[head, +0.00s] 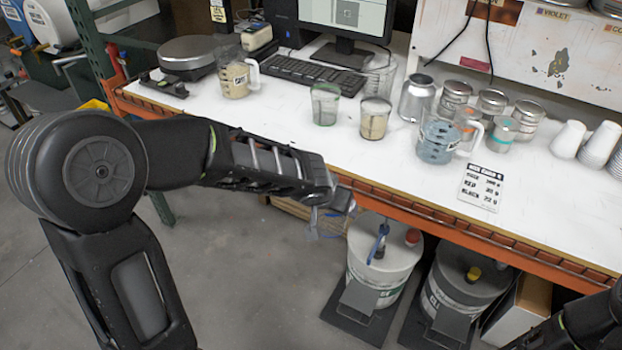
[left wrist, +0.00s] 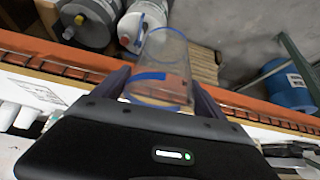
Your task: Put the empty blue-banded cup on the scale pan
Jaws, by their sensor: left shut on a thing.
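My left gripper (head: 338,206) is in front of the bench's front edge, above the floor. It is shut on the clear blue-banded cup (left wrist: 163,62), which shows between its two fingers in the left wrist view. The cup looks empty and see-through; its blue band shows on the side. In the head view the cup (head: 322,222) is faint and partly hidden by the gripper. The scale, with its round grey pan (head: 187,52), stands at the back left of the bench. The pan looks bare. My right gripper is out of view.
The white bench (head: 290,150) has an orange front edge. A beige-filled jug (head: 235,80) stands right of the scale. A green-banded cup (head: 325,104), a beige-filled cup (head: 374,119) and a blue-filled jug (head: 437,141) stand farther right. Buckets (head: 380,262) stand below.

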